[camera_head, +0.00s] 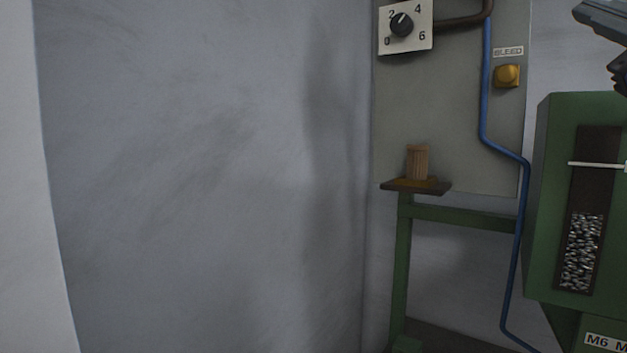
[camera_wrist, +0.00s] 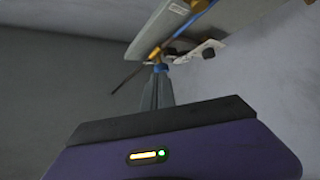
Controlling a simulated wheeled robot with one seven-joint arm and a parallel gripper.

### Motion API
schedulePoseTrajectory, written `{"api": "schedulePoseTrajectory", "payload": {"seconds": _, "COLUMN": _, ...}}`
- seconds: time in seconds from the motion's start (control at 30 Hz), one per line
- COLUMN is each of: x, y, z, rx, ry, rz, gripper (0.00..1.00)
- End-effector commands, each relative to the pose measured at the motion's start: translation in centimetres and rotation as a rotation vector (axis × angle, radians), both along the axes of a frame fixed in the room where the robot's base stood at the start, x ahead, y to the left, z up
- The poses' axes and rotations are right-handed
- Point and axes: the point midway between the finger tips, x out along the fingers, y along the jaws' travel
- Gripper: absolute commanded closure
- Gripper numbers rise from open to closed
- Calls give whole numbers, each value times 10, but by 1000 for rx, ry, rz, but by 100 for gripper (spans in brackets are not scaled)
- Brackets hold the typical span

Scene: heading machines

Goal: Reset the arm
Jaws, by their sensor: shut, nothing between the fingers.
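My gripper (camera_wrist: 160,70) shows in the wrist view as narrow grey fingers with blue tips, together and empty, beyond the purple wrist housing. The fingers point towards the underside of a grey panel (camera_wrist: 230,22), which shows tilted above them. Whether the tips touch anything there cannot be told.
A wooden block (camera_head: 417,162) stands on a green stand (camera_head: 402,260). A green machine (camera_head: 552,190) is right. Bare wall fills the left.

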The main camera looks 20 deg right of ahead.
Motion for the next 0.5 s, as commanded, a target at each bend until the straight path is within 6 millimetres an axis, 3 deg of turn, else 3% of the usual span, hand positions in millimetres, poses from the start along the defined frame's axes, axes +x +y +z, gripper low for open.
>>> {"api": "schedulePoseTrajectory", "payload": {"seconds": 0.23, "x": 18, "y": -20, "z": -79, "rx": 263, "ry": -136, "rz": 123, "gripper": 100}}
{"api": "schedulePoseTrajectory", "payload": {"seconds": 0.5, "x": 28, "y": -18, "z": -182, "rx": 494, "ry": -215, "rz": 211, "gripper": 100}}
